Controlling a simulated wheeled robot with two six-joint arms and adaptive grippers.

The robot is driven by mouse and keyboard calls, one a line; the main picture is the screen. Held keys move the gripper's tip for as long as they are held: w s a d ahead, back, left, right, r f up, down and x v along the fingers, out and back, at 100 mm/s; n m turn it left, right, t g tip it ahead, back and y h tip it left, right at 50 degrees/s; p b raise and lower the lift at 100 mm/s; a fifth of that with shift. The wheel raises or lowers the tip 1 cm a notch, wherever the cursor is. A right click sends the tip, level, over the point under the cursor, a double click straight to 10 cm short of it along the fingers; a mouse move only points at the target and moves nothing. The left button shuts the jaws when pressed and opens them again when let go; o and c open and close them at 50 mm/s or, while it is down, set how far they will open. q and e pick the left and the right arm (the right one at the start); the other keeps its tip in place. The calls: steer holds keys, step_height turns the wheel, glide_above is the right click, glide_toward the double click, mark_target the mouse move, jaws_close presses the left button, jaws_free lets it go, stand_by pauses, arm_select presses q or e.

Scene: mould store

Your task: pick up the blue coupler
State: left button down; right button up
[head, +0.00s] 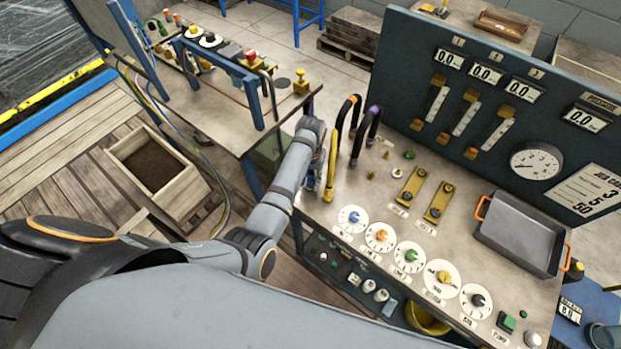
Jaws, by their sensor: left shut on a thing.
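My left gripper (314,172) points down at the left edge of the control bench, at the end of my grey arm. It is shut on a small blue piece, which I take for the blue coupler (311,183); it is mostly hidden by the fingers and wrist. I cannot tell whether it is clear of the bench. A black hose (364,133) with a purple band stands just right of that. My right gripper is not in view.
The control bench (455,211) carries several dials (380,236), brass-coloured plates (410,187) and a grey tray (520,236) at the right. A blue gauge panel (480,100) rises behind. Another bench (215,103) stands at the back left, and a wooden planter-like box (150,165) is on the floor.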

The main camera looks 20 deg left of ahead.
arm_select(q)
steer(key=s+a+r+p, duration=0.1)
steer(key=s+a+r, duration=0.6)
steer(key=a+r, duration=0.5)
steer(key=shift+p, duration=0.35)
steer(key=shift+w+a, duration=0.1)
